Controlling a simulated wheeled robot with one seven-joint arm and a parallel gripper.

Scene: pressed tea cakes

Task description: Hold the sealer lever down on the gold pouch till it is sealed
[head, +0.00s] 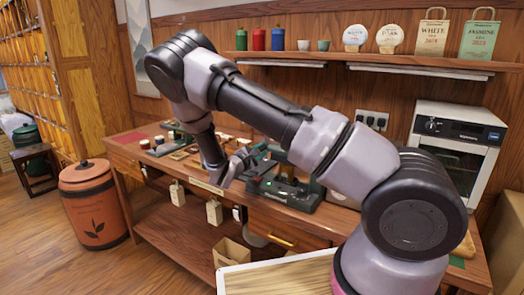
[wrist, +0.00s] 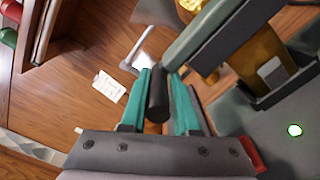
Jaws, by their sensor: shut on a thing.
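The sealer (head: 298,192) is a dark green machine near the table's front edge. My gripper (wrist: 160,84) has teal fingers and is shut on the black grip of the sealer lever (wrist: 157,98). The lever's green arm (wrist: 200,32) runs up to the right in the wrist view. The gold pouch (wrist: 262,50), with a pale label, lies beside that arm in the sealer. I cannot tell whether the lever presses fully on the pouch. In the head view my arm covers part of the sealer, and the pouch cannot be made out.
Small items stand on the wooden table (head: 128,151) left of my gripper. A white oven (head: 455,145) stands at the right. A shelf (head: 375,62) with tins and bags runs above. An orange bin (head: 92,205) stands on the floor at the left.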

